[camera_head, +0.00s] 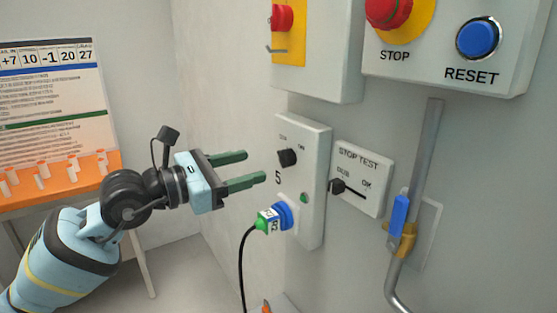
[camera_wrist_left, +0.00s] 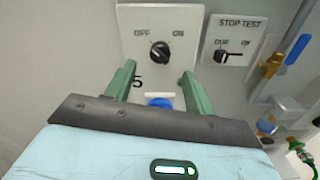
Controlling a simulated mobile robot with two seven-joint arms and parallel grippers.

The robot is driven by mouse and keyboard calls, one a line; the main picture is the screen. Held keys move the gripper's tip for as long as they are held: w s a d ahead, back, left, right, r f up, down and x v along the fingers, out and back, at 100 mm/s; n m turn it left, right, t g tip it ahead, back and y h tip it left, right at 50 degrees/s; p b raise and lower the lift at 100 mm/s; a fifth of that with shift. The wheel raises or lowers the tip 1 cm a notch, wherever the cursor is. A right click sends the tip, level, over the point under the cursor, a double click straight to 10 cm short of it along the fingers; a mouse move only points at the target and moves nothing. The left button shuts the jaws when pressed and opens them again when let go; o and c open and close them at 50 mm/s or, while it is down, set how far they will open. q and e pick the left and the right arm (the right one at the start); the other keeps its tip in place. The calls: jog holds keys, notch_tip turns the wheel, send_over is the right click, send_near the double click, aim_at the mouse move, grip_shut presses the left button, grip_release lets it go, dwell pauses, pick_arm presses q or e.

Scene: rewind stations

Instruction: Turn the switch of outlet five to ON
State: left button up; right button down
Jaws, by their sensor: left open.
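Outlet five is a pale wall box (camera_head: 313,150) marked 5, with a black rotary switch (camera_head: 287,157) between OFF and ON labels. In the left wrist view the switch (camera_wrist_left: 160,52) shows a light pointer mark, tilted; I cannot tell for sure which label it points to. A blue plug (camera_head: 284,215) with a green end sits in the socket below, and a green light is beside it. My left gripper (camera_head: 257,167) is open and empty, its green fingers pointing at the box, a little left of the switch and apart from it. My right gripper is not in view.
A STOP TEST box (camera_head: 361,180) with a black lever is right of outlet five. A box with red STOP and blue RESET buttons (camera_head: 478,39) hangs above. A pipe (camera_head: 427,150) with a blue-handled valve (camera_head: 398,217) stands right. A black cable (camera_head: 242,265) hangs from the plug.

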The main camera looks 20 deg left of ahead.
aim_at(280, 159)
pick_arm(q)
jog(key=p+x, duration=0.1)
jog(key=x, duration=0.6)
jog(key=shift+w+d, duration=0.2)
jog(key=shift+d, duration=0.05)
jog(key=c, duration=1)
